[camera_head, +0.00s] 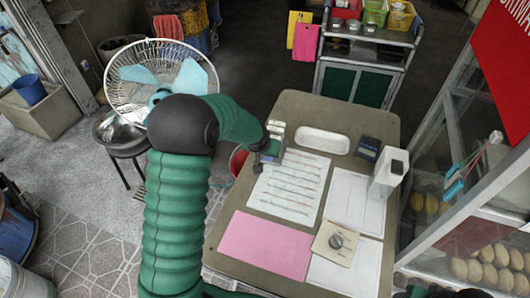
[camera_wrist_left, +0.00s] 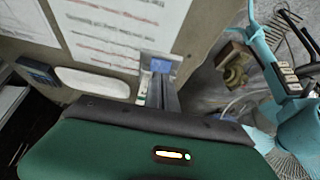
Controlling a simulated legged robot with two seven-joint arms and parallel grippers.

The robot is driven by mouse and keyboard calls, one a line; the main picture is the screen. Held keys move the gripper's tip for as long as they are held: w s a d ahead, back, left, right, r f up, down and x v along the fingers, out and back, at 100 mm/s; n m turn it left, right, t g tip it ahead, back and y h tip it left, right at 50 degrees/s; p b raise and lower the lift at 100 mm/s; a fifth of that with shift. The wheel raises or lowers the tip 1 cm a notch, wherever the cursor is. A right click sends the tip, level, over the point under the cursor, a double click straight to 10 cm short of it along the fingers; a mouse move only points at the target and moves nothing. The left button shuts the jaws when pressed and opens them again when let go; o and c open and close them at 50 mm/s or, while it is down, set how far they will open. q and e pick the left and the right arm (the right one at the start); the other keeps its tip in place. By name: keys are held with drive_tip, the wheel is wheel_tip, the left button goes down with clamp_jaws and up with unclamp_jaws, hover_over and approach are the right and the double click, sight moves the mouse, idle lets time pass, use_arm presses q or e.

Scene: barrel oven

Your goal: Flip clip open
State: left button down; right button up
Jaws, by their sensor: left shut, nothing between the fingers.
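A small pale metal clip-like piece (camera_head: 277,130) stands at the left edge of the table, by the top corner of the printed sheet. My left gripper (camera_head: 264,157) is beside it, low over the table edge. In the left wrist view the shut fingers (camera_wrist_left: 162,92) point at a small piece with a blue face and pale sides (camera_wrist_left: 160,65). I cannot tell whether the fingers touch it, or whether its flap is up or down. The fingers hide part of it. My right gripper is not in view.
The table (camera_head: 290,105) holds a printed sheet (camera_head: 290,185), a pink sheet (camera_head: 265,244), a white oval tray (camera_head: 323,140), a dark calculator-like device (camera_head: 368,148) and a white box (camera_head: 390,172). A fan (camera_head: 160,75) stands left. A glass case (camera_head: 470,190) borders the right.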

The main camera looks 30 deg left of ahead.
use_arm(q)
drive_tip(key=s+d+r+p, duration=0.1)
drive_tip(key=s+d+r, duration=0.1)
drive_tip(key=s+r, duration=0.4)
drive_tip(key=shift+s+r, duration=0.3)
drive_tip(key=shift+s, duration=0.1)
drive_tip(key=shift+w, duration=0.15)
